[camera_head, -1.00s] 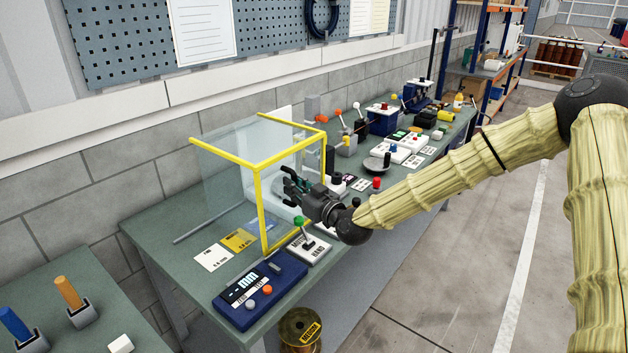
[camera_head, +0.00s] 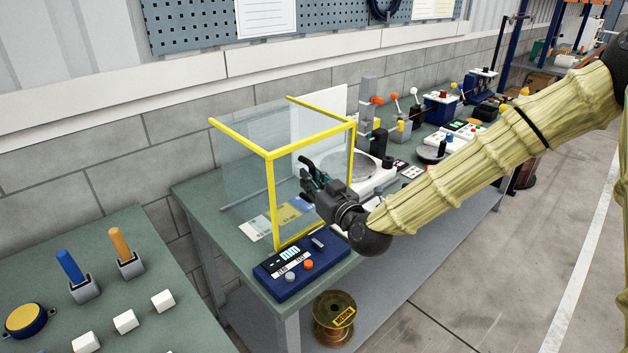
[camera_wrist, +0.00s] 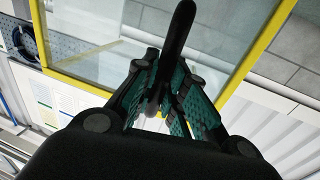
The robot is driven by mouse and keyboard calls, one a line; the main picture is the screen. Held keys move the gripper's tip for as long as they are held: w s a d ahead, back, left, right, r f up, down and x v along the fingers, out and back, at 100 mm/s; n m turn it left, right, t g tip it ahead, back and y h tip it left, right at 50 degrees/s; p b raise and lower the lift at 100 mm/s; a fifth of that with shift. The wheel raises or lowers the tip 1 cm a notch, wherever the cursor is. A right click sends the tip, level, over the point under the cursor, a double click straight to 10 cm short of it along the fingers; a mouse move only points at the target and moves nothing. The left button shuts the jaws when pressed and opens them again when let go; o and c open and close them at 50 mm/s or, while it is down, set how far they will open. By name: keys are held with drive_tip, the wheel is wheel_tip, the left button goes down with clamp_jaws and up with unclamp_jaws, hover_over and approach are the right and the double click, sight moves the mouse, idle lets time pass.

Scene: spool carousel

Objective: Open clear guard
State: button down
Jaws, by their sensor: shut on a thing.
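The clear guard (camera_head: 270,154) is a see-through box with yellow edges on the green bench. It stands at the near left end, and the white machine base (camera_head: 370,182) and white back panel (camera_head: 325,125) show partly past its right side. My gripper (camera_head: 314,178) is at the guard's front face. In the wrist view my gripper (camera_wrist: 165,95) is shut on a black bar-like handle (camera_wrist: 180,35), with a yellow guard edge (camera_wrist: 250,60) beyond. Where the handle joins the guard is hidden.
A blue control box (camera_head: 300,267) sits at the bench's front corner, close to the guard's near post. A second table (camera_head: 150,325) with blue and orange pegs is at the left. A spool (camera_head: 334,318) sits below the bench. Levers and fixtures crowd the bench beyond.

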drive_tip(key=c, duration=1.5)
unclamp_jaws()
drive_tip(key=shift+o, duration=0.2)
drive_tip(key=v, duration=1.2)
